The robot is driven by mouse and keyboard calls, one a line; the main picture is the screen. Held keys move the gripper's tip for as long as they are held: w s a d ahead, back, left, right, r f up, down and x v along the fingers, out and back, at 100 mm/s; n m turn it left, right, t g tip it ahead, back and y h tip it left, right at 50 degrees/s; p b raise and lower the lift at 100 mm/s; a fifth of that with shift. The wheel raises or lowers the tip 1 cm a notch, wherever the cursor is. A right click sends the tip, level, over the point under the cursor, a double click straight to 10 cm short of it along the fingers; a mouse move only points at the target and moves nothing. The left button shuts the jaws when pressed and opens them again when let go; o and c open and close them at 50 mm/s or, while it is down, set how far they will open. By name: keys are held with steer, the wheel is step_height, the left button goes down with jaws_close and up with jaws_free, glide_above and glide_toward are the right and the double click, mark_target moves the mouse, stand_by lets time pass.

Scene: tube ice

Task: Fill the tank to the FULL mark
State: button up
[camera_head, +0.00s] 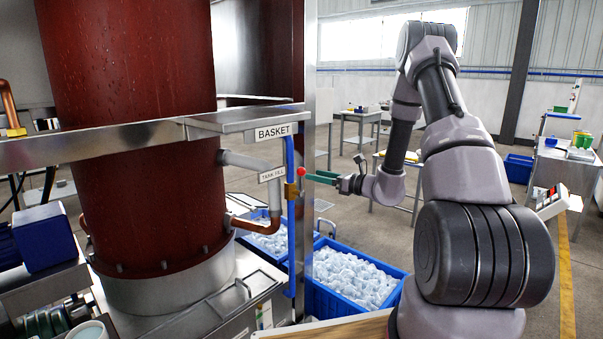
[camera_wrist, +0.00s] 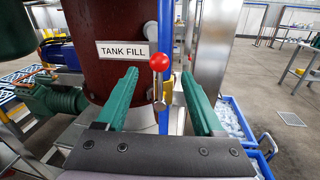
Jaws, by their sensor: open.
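A valve lever with a red ball knob (camera_head: 302,171) sits by the TANK FILL sign (camera_head: 272,174), on a brass valve (camera_head: 291,190) in a blue pipe (camera_head: 291,225). In the wrist view, the red knob (camera_wrist: 160,62) stands upright above its metal stem, between the two green fingers in the picture. My gripper (camera_head: 316,178) is open, with its fingertips close to the knob at its right in the head view. I cannot tell whether they touch it. A large dark red cylinder (camera_head: 130,110) stands behind the pipes. No FULL mark or water level shows.
A BASKET sign (camera_head: 276,132) hangs on a metal ledge above the valve. A steel post stands just right of the blue pipe. Blue crates of ice (camera_head: 350,279) sit on the floor below. Tables stand farther back, with open floor between.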

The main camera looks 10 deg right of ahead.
mark_target(301, 172)
steer(key=x, duration=0.7)
jaws_close()
stand_by(1.3)
